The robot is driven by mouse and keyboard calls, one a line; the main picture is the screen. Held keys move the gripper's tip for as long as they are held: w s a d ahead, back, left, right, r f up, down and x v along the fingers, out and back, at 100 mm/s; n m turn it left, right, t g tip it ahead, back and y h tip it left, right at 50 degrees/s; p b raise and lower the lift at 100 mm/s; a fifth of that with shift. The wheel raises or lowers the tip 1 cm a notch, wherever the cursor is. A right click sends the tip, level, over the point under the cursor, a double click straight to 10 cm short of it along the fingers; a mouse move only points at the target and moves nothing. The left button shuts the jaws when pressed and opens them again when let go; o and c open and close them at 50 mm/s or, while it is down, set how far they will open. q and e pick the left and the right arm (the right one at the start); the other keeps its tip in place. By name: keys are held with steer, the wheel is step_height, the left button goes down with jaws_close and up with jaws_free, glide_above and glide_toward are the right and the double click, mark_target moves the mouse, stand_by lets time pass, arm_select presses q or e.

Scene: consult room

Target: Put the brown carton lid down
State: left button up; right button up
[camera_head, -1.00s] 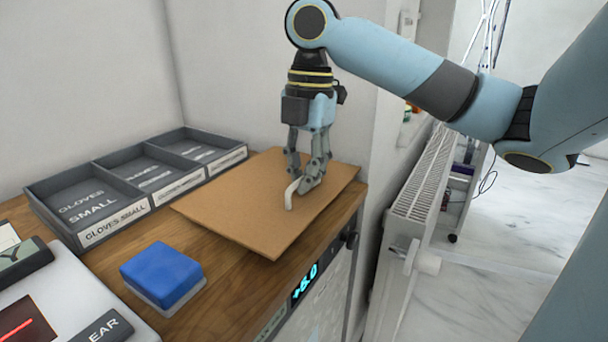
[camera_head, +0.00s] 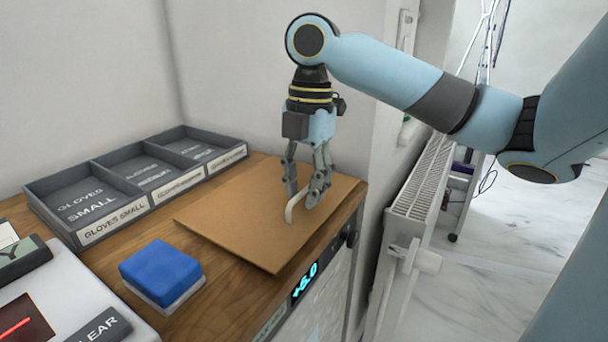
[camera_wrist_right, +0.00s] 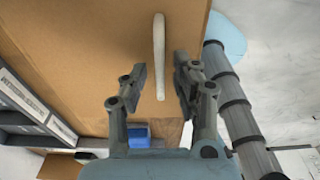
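The brown carton lid (camera_head: 235,215) is a flat board with a pale curved handle on top. It lies on the wooden counter top (camera_head: 225,305), with its right side near the counter's front edge. The handle (camera_head: 291,210) stands up from it and shows as a pale bar in the right wrist view (camera_wrist_right: 159,50). My right gripper (camera_head: 303,200) is over the lid, fingers down and apart. In the right wrist view its fingers (camera_wrist_right: 160,78) sit on either side of the handle line, with gaps to the handle. My left gripper is not in view.
A grey tray (camera_head: 150,213) with three compartments labelled for gloves stands behind the lid along the wall. A blue-topped block (camera_head: 162,270) sits left of the lid. A white device (camera_head: 70,290) is at the lower left. A white radiator (camera_head: 420,180) is right of the counter.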

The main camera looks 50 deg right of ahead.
step_height(320, 180, up, 12)
steer(key=d+p, duration=0.1)
steer(key=shift+d+p, duration=0.2)
steer(key=shift+p, duration=0.1)
steer(key=shift+f, duration=0.2)
